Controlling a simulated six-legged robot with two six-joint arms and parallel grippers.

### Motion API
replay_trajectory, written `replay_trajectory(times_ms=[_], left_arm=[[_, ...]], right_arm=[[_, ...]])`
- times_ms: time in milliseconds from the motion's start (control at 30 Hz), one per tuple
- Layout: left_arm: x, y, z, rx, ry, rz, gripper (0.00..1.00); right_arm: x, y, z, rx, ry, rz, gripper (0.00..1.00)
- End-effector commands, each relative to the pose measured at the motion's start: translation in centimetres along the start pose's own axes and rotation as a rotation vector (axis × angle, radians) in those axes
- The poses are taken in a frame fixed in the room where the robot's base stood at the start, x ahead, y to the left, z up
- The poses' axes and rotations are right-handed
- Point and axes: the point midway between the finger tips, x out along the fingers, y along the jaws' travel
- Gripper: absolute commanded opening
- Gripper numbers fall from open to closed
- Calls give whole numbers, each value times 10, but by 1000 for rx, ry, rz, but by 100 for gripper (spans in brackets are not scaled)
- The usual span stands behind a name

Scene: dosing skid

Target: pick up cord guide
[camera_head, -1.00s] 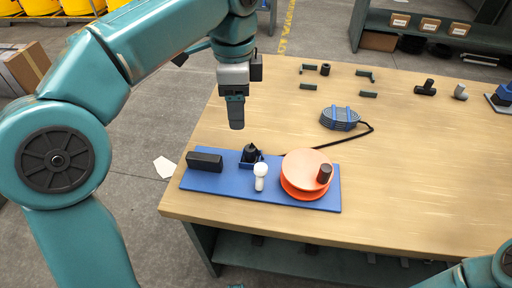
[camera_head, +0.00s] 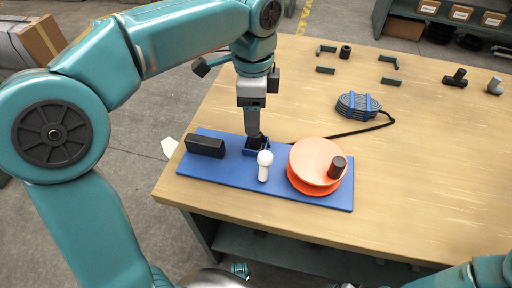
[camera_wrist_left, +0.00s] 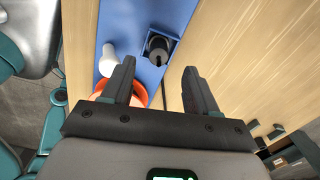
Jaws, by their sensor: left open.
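The black round piece, which I take for the cord guide (camera_head: 256,142), sits in a small blue square holder on the blue base plate (camera_head: 222,179). It also shows in the left wrist view (camera_wrist_left: 158,47), with a round top. My left gripper (camera_head: 253,133) points down just above it and covers part of it in the head view. In the left wrist view the two fingers (camera_wrist_left: 160,66) are apart with nothing between them. The piece shows beyond the fingertips. My right gripper is out of view.
On the plate are a black block (camera_head: 205,147), a white round-headed peg (camera_head: 264,165) close to the holder, and an orange reel (camera_head: 316,163) with a dark knob. A coiled cord (camera_head: 358,105) lies behind.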

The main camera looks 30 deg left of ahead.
Motion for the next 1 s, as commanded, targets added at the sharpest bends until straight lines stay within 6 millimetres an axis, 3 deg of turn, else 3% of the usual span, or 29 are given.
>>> replay_trajectory(times_ms=[33,267,533,767,800,967,1000], left_arm=[[9,0,0,0,-1,1,59],[22,-1,-2,1,0,0,59],[64,-1,-5,1,0,1,59],[66,-1,-5,1,0,0,59],[66,-1,-5,1,0,0,56],[66,-1,-5,1,0,0,4],[66,-1,-5,1,0,0,0]], right_arm=[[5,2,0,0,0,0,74],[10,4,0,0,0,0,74],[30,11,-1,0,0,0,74],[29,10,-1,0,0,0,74],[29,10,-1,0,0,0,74],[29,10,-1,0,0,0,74],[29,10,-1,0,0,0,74]])
